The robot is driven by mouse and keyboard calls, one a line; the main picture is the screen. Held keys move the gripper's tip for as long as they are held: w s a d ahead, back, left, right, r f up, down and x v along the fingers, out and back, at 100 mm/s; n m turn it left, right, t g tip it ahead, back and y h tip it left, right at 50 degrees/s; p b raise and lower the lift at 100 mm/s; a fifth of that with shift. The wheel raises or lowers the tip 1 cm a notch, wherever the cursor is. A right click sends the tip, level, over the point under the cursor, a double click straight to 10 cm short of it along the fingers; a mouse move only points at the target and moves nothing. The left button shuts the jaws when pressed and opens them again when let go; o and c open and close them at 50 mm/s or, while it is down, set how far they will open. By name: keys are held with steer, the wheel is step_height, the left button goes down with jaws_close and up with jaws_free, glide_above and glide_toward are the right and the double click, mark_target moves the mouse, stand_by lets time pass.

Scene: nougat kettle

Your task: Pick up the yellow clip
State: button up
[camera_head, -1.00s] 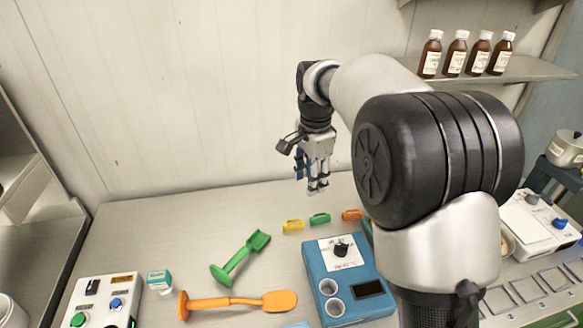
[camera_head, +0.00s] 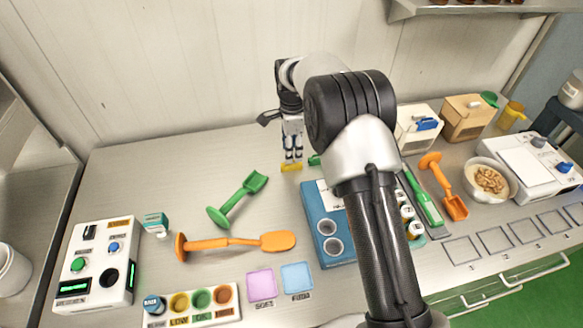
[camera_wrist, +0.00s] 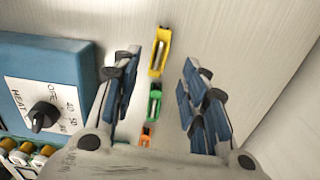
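The yellow clip (camera_head: 291,168) lies on the steel table near the back wall, just below my gripper (camera_head: 292,156) in the head view. In the wrist view the yellow clip (camera_wrist: 160,52) shows between the two fingers and beyond them. My gripper (camera_wrist: 165,85) is open, its fingers wide apart with nothing held. A green clip (camera_wrist: 154,103) and an orange clip (camera_wrist: 145,137) lie in line with the yellow one in the wrist view. In the head view my arm hides the orange clip and most of the green clip (camera_head: 314,160).
A green scoop (camera_head: 238,200) and an orange spatula (camera_head: 235,243) lie to the left. The back wall (camera_head: 180,70) is close behind.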

mark_target(292, 166)
step_height(292, 166, down, 6)
steer(key=shift+s+f+b, duration=0.15)
steer(key=shift+f+b, duration=0.1)
steer(key=shift+b, duration=0.8)
steer(key=shift+r, duration=0.1)
steer(key=shift+c, duration=0.6)
steer(key=c, duration=0.8)
steer(key=shift+o, duration=0.2)
steer(key=shift+r, duration=0.15)
